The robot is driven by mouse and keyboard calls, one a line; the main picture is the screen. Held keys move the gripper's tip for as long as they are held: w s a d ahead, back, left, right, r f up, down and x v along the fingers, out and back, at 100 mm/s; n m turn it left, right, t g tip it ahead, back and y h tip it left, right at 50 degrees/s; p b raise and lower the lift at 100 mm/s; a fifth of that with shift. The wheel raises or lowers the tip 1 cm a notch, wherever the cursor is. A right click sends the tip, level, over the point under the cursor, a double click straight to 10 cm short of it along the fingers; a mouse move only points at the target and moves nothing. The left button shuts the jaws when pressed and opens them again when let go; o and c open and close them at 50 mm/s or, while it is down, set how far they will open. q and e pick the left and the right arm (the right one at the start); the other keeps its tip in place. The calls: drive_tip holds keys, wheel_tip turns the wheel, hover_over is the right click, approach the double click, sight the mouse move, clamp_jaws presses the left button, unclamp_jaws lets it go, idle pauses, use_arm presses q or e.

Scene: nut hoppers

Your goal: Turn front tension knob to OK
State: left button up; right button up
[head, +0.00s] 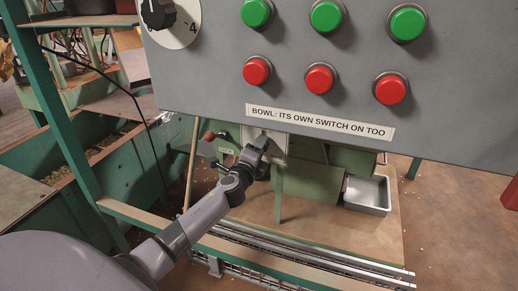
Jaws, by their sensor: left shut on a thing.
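My left gripper (259,148) reaches in from the lower left, below the grey panel. Its fingers are shut on a small dark part, which I take to be the front tension knob, against a pale plate (279,146) on the green machine. The fingers cover most of the knob, so its pointer cannot be read. Any OK mark on the plate is too small or hidden to make out. My right gripper is not in view.
A grey panel (220,70) with green and red buttons and a "BOWL: ITS OWN SWITCH ON TOO" label (320,121) hangs close above the gripper. A black dial (157,14) is at upper left. A metal tray (367,194) sits right; metal rails (290,252) run below.

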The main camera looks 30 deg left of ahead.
use_arm(q)
drive_tip(key=o, duration=1.1)
drive_tip(key=shift+c, duration=0.2)
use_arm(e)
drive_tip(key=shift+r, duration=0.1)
use_arm(q)
drive_tip(key=p+v, duration=0.2)
drive_tip(key=v, duration=0.5)
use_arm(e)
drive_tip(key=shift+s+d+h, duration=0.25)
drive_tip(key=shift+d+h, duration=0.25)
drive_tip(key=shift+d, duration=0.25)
use_arm(q)
drive_tip(key=shift+s, duration=0.1)
